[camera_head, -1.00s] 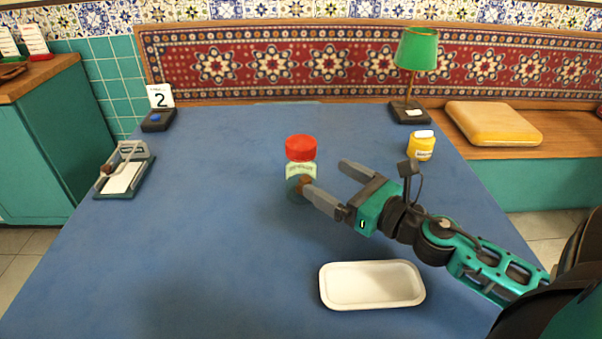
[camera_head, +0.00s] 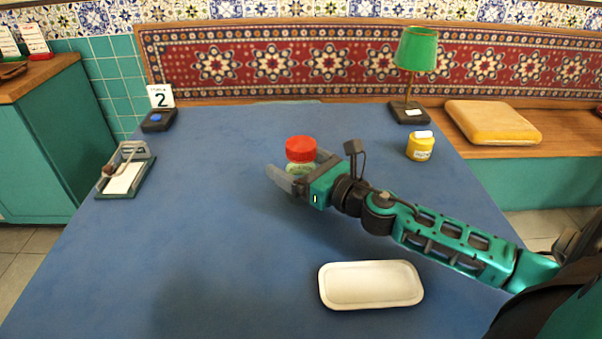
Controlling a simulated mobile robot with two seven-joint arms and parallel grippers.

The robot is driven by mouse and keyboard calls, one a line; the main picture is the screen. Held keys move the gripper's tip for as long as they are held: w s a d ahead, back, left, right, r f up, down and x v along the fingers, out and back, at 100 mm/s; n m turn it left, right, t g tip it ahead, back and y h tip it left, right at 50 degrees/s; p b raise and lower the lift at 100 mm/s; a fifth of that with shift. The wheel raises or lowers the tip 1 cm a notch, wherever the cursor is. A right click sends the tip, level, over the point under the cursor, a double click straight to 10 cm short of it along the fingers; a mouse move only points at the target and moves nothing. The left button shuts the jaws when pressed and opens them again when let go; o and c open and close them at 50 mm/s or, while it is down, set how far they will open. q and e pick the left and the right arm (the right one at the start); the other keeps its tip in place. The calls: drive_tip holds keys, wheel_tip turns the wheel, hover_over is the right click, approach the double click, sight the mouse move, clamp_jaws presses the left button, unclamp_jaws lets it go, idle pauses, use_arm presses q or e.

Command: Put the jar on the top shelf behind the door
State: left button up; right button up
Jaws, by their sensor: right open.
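A jar with a red lid and a pale green label (camera_head: 300,150) stands upright on the blue table. My right gripper (camera_head: 297,172) is open at the jar, with one finger on the near left side of it and the other largely hidden behind it or the hand. The lower part of the jar is hidden by the gripper. I cannot tell whether the fingers touch it. No top shelf and no door show in this view. My left gripper is not in view.
A white tray (camera_head: 371,301) lies at the table's near side. A yellow jar (camera_head: 420,147) and green lamp (camera_head: 416,50) stand at right. The table's (camera_head: 190,240) left middle is clear.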

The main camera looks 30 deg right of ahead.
drive_tip(key=shift+w+a, duration=0.1)
drive_tip(key=shift+w, duration=0.2)
drive_tip(key=shift+c, duration=0.3)
drive_tip(key=c, duration=1.1)
drive_tip(key=shift+c, duration=0.7)
drive_tip(key=shift+r, duration=0.2)
